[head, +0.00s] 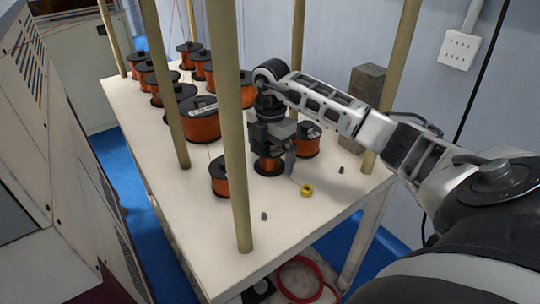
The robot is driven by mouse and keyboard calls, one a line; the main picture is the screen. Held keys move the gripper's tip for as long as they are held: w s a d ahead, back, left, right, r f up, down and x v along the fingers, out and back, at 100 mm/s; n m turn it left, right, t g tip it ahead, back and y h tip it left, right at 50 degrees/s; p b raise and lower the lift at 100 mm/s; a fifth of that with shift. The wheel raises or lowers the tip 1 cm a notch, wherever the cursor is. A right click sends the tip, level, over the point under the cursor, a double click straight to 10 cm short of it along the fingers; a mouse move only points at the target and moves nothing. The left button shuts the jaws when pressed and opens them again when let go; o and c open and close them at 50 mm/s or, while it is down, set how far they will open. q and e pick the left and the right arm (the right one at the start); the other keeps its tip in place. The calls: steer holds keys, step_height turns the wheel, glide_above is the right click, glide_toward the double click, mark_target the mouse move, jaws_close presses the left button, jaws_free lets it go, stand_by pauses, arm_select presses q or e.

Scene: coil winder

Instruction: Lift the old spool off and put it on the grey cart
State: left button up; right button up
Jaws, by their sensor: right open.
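My right gripper (274,154) points down from the right over the white table. Its jaws are open, at the top of a small copper-wire spool (268,165) with black flanges. The gripper hides the upper part of this spool. I cannot tell whether the fingers touch it. Other copper spools stand close by: one to the left (219,178), one just behind to the right (306,142). No label shows which spool is the old one. I cannot make out a grey cart. My left gripper is not in view.
The white table (215,245) carries several more spools toward the back left and tan upright posts (238,215). A yellow ring (306,190) and small grey pegs (264,216) lie near its front. A grey block (369,84) stands behind. A pale machine cabinet (50,150) is at left.

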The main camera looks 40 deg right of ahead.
steer(key=c, duration=1.1)
step_height(320, 180, up, 10)
steer(key=shift+f, duration=0.1)
